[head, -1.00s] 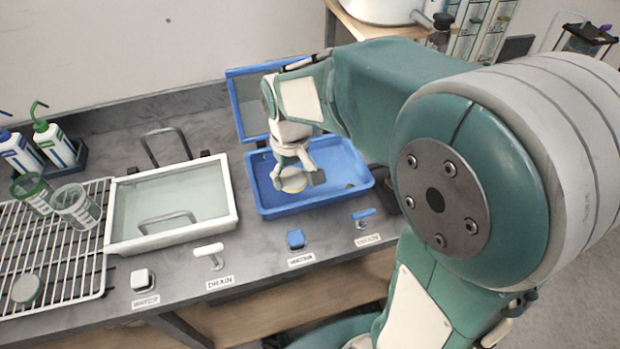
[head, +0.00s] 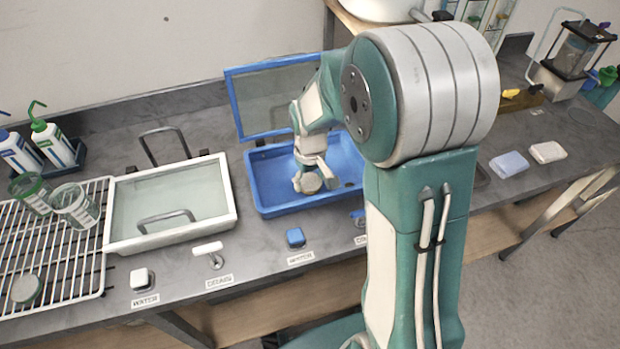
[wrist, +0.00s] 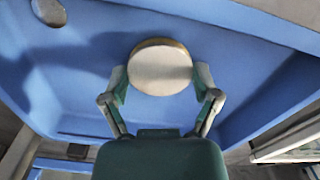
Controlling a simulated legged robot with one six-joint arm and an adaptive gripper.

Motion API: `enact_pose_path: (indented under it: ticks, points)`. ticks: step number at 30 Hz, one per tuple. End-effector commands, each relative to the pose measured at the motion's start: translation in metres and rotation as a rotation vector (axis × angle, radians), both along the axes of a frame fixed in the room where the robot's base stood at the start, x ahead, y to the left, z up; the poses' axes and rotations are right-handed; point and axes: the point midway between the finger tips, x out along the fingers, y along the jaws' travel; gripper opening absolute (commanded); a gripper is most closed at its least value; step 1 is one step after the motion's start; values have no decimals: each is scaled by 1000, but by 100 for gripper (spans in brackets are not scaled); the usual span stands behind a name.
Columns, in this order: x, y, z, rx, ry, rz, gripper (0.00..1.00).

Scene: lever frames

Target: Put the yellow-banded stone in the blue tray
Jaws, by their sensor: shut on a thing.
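The yellow-banded stone (wrist: 160,67) is a round, pale disc with a yellowish-brown rim in the wrist view. My gripper (wrist: 162,80) is shut on it, one finger on each side. In the head view, the stone (head: 311,184) shows small and greyish between the fingers of my gripper (head: 312,178), inside the outline of the blue tray (head: 270,209). The wrist view shows the blue tray's floor (wrist: 75,85) around the stone. I cannot tell whether the stone touches the floor.
The blue tray's lid (head: 275,97) stands open behind it. A white-rimmed tray (head: 224,200) with a clear cover is to the left. Further left, a wire rack (head: 60,262) holds two cups and a round disc (head: 26,289).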

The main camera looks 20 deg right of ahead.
Motion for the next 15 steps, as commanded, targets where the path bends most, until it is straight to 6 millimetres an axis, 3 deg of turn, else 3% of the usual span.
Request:
enact_pose_path:
  ticks: [5, 6, 15]
  points:
    - [0, 0, -3, 0, 1, 0, 30]
    - [0, 0, -2, 0, 1, 0, 97]
    - [0, 0, -2, 0, 1, 0, 100]
